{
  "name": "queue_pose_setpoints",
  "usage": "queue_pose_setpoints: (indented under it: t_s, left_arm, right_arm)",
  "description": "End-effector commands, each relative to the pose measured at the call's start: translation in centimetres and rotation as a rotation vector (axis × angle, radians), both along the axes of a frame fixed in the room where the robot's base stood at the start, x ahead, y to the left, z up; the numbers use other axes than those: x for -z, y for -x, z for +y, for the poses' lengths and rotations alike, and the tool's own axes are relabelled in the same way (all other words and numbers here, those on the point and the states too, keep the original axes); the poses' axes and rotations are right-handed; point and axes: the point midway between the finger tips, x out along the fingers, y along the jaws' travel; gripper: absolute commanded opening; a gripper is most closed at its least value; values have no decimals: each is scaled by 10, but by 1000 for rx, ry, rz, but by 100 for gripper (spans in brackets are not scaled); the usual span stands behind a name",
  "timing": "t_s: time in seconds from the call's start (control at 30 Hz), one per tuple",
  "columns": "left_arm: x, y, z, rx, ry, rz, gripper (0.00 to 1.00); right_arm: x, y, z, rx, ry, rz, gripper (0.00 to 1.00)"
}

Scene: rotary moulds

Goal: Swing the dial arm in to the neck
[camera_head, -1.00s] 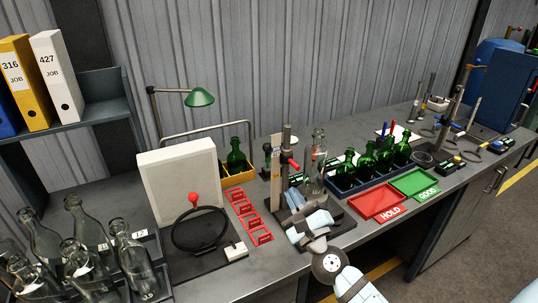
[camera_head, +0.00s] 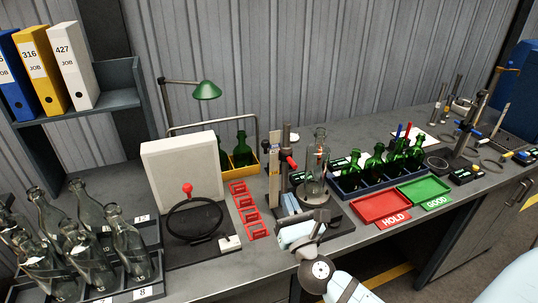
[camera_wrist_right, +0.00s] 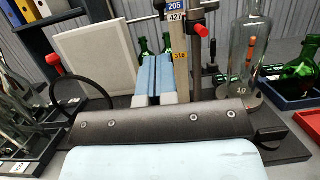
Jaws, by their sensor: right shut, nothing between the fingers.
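The gauge stand (camera_head: 285,150) is an upright post on a dark base, with a tan scale beside it. A red-tipped part (camera_head: 291,162), probably on the dial arm, sticks out from the post towards the bottle; it also shows in the right wrist view (camera_wrist_right: 199,30). The dial itself I cannot make out. A clear bottle (camera_head: 318,160) stands upright on the stand's round base, its neck (camera_head: 320,135) right of the post. My right gripper (camera_head: 288,202) is shut and empty, low in front of the post; its pale blue fingers (camera_wrist_right: 155,72) lie together. My left gripper is out of view.
A white panel (camera_head: 180,165) with a black ring and red knob, and red holders (camera_head: 245,210), stand left. A blue crate of green bottles (camera_head: 365,180), a red HOLD tray (camera_head: 378,207) and a green GOOD tray (camera_head: 423,191) are right. Clear bottles (camera_head: 90,245) crowd the left front.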

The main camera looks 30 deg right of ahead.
Motion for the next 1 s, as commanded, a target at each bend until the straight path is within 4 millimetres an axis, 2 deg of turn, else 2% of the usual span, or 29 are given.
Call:
queue_pose_setpoints:
  t_s: [0.17,0.33,0.8,1.0]
  left_arm:
    - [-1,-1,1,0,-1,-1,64]
    - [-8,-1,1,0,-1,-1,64]
    - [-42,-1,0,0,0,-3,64]
    - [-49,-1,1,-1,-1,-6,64]
  right_arm:
    - [0,-1,0,1,2,1,0]
    - [-7,-12,-3,0,4,-1,0]
    - [-39,-99,-27,0,4,-1,0]
    - [-44,-122,-33,0,4,0,0]
